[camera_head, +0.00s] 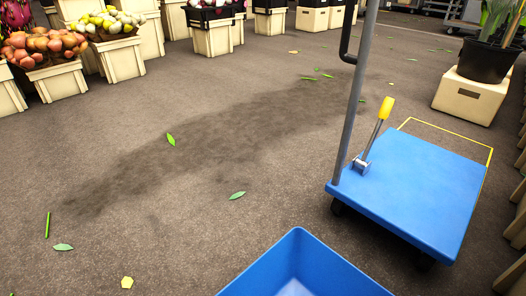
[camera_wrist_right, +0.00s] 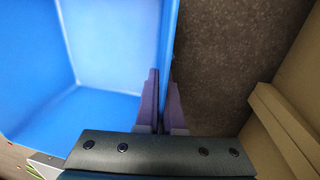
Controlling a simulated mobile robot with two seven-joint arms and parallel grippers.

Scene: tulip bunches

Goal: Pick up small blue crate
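The small blue crate (camera_head: 335,275) shows at the bottom middle of the head view. One corner and parts of two walls are visible, and the rest is cut off by the frame edge. In the right wrist view the crate's wall (camera_wrist_right: 168,45) runs down between the two fingers of my right gripper (camera_wrist_right: 165,112). The fingers are close together, one on each side of the wall, and look shut on it. The crate's inside, to the left, looks empty where visible. My left gripper is in neither view.
A blue platform trolley (camera_head: 420,190) with a grey handle and yellow-tipped lever stands right of the crate. A plant pot (camera_head: 487,60) sits on a beige crate (camera_head: 470,97) behind it. The floor at left is open, with scattered leaves.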

